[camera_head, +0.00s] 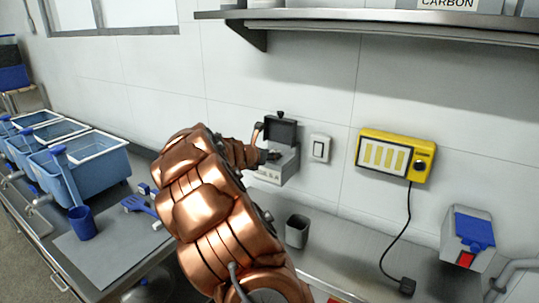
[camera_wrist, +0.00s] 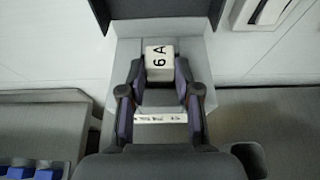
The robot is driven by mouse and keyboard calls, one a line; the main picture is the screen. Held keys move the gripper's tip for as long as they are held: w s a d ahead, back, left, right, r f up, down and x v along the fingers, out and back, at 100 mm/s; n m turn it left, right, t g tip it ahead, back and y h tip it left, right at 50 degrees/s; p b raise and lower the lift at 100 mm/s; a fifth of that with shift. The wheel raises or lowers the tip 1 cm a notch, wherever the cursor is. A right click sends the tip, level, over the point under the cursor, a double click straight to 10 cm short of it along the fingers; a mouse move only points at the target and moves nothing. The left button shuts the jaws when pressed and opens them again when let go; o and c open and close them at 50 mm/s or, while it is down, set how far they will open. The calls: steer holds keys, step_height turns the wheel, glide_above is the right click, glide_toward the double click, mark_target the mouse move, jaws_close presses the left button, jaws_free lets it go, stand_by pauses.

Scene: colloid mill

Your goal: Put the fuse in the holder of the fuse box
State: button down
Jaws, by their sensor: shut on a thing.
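The grey fuse box (camera_head: 287,170) is on the wall at the middle of the head view, with its dark lid (camera_head: 281,132) raised. My gripper (camera_head: 268,157) is at the box opening. In the wrist view its two fingers (camera_wrist: 160,78) are shut on a white fuse (camera_wrist: 159,60) marked "6A", one on each side. The fuse is over or in the open box, whose grey rim (camera_wrist: 195,48) surrounds it. The holder is hidden by the fuse and fingers, so I cannot tell whether the fuse is seated.
A white wall switch (camera_head: 319,149) is just right of the box, then a yellow wall unit (camera_head: 393,157) with a hanging black cable. A grey cup (camera_head: 297,231) stands on the counter below. A metal shelf (camera_head: 400,28) overhangs above. Blue bins (camera_head: 85,172) stand left.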

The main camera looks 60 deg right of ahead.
steer(key=c, duration=0.8)
jaws_free()
steer(key=shift+r, duration=0.1)
steer(key=shift+a+r, duration=0.1)
steer(key=b+v, duration=0.2)
steer(key=v, duration=1)
steer(key=s+a+f+m+g+y, duration=0.1)
steer(key=s+a+f+m+y, duration=0.3)
steer(key=a, duration=1.1)
steer(key=s+a+f+m+y, duration=0.5)
steer(key=s+a+m, duration=0.3)
steer(key=s+a, duration=0.5)
steer(key=s+a+f+m+g+y, duration=0.1)
steer(key=s+a+f+m+y, duration=0.3)
steer(key=a, duration=1.3)
steer(key=s+m, duration=0.2)
steer(key=s, duration=0.2)
steer(key=shift+s+a+f+m+g, duration=0.25)
steer(key=shift+f+m+g, duration=0.05)
steer(key=shift+f, duration=0.05)
